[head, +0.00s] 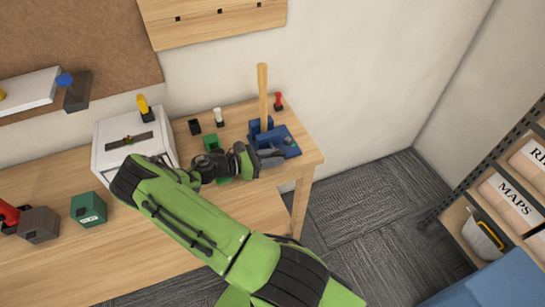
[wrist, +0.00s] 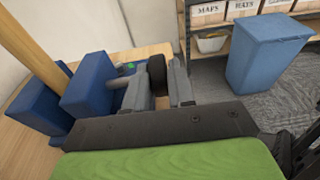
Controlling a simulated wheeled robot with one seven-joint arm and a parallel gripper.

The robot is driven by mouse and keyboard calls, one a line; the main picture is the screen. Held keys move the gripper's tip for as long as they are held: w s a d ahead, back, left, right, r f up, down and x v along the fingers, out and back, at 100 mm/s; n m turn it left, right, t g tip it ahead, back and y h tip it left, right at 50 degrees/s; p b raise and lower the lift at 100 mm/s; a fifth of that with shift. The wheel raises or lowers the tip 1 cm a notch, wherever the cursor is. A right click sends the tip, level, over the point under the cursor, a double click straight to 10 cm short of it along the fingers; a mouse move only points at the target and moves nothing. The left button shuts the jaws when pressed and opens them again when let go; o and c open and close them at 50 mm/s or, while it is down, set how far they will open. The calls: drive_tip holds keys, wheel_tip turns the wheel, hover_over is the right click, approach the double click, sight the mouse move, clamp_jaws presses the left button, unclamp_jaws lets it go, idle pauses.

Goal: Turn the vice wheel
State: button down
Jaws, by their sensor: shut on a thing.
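The blue vice (head: 287,139) stands at the right end of the wooden bench. A light wooden bar (head: 263,95) stands upright at its jaws. In the wrist view, the vice (wrist: 90,85) is at the left, with the wooden bar (wrist: 30,45) beyond its near jaw. The dark vice wheel (wrist: 157,75) sits between the fingertips of my gripper (wrist: 160,82). My gripper is shut on the wheel, one finger on each side. In the head view, my gripper (head: 270,158) reaches the vice's front side, and I cannot make out the wheel there.
A white box (head: 115,160), a green block (head: 211,142) and small holders with tools stand on the bench (head: 150,220) left of the vice. A shelf with labelled boxes (head: 510,195) is at the right. A blue bin (wrist: 265,55) stands on the carpet. Carpet between bench and shelf is clear.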

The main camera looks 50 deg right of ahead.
sight(272, 156)
drive_tip(key=c, duration=1)
unclamp_jaws()
drive_tip(key=shift+c, duration=0.2)
drive_tip(key=shift+r, duration=0.1)
wheel_tip(272, 156, up, 10)
drive_tip(key=shift+f+p, duration=0.1)
drive_tip(key=shift+p, duration=1)
